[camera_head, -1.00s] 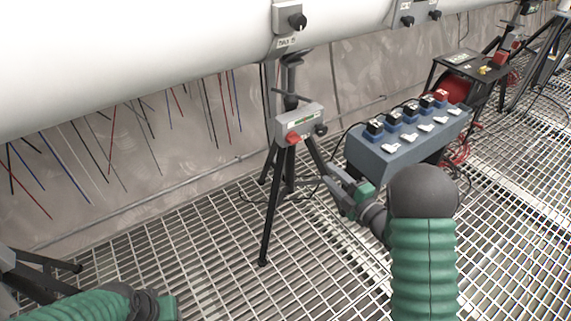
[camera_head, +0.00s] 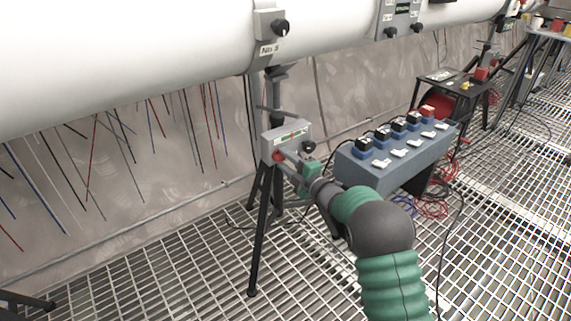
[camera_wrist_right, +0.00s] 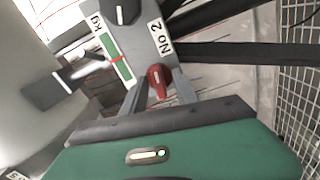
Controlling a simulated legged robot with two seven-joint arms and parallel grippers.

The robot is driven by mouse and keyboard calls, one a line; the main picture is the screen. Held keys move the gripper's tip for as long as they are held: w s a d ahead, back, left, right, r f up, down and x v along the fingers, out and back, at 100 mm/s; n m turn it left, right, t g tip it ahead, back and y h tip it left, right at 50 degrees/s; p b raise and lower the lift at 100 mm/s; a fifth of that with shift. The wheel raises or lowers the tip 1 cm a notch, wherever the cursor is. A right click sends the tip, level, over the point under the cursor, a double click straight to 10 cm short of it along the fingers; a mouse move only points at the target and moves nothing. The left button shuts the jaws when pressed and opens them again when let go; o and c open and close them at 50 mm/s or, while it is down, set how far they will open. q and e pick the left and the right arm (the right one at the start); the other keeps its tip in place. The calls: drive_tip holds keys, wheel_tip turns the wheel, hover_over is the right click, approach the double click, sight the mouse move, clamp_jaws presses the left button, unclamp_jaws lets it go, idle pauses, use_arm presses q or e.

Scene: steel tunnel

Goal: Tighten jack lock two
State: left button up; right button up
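The grey jack box (camera_head: 293,133) sits on a black tripod under the large white pipe. In the right wrist view its face (camera_wrist_right: 122,42) carries a "No 2" label and a green kg scale with a red mark. A red knob (camera_wrist_right: 158,77) sticks out toward my right gripper; it also shows in the head view (camera_head: 278,156). A black knob (camera_head: 309,147) is on the box's right side. My right gripper (camera_wrist_right: 159,86) is at the red knob, with one finger on each side of it. The fingers look apart, and I see no firm grip. My left gripper is out of view.
A blue-grey box (camera_head: 385,165) with several switches stands right of the tripod. Cables lie on the grating behind it. The white pipe (camera_head: 120,60) runs overhead. Thin coloured rods stick out of the wall at left. The grating floor in front is mostly clear.

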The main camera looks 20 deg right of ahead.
clamp_jaws()
idle(0.3)
drive_tip(key=shift+r+m+p, duration=0.1)
drive_tip(key=shift+m+p, duration=0.7)
drive_tip(key=shift+p, duration=0.3)
drive_tip(key=m+p, duration=0.6)
drive_tip(key=shift+s, duration=0.1)
drive_tip(key=m+p, duration=0.3)
drive_tip(key=shift+m, duration=0.3)
drive_tip(key=shift+f+m+p, duration=0.15)
drive_tip(key=shift+m+p, duration=0.6)
drive_tip(key=shift+m, duration=0.4)
drive_tip(key=shift+f+m+p, duration=0.15)
drive_tip(key=shift+m+p, duration=0.6)
drive_tip(key=shift+m, duration=0.4)
